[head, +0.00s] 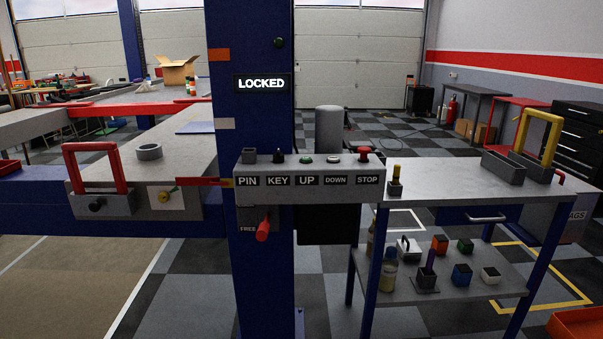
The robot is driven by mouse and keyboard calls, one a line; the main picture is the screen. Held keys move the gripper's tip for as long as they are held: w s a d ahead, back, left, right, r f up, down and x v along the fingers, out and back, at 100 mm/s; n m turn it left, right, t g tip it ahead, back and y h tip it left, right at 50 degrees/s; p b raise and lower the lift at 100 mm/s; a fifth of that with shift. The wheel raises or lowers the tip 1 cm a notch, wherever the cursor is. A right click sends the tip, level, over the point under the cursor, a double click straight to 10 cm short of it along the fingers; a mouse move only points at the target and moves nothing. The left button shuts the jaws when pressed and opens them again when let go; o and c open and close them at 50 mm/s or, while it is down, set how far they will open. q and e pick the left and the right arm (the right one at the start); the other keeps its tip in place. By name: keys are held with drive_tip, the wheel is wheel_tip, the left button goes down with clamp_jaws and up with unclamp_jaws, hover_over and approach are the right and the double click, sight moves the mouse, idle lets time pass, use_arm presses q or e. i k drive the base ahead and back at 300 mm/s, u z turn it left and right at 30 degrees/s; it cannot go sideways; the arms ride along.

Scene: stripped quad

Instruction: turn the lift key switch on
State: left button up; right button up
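The lift control panel (310,195) is a grey box on the blue lift column (250,285). Its labels read PIN, KEY, UP, DOWN and STOP. The key switch (278,156) is a small dark piece on top of the panel above KEY; its turn position is too small to tell. A display (262,83) on the column reads LOCKED. Neither of my grippers is in view.
A red lever (263,228) hangs below the panel beside the word FREE. A red stop button (364,153) tops the panel's right end. A metal cart (450,178) stands right, with a small yellow-topped piece (395,180) near its left edge.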

sight(278, 157)
drive_tip(key=k, duration=1.3)
drive_tip(key=u, duration=0.75)
drive_tip(key=i, duration=2.15)
drive_tip(key=z, duration=0.95)
drive_tip(key=i, duration=0.4)
drive_tip(key=z, duration=0.45)
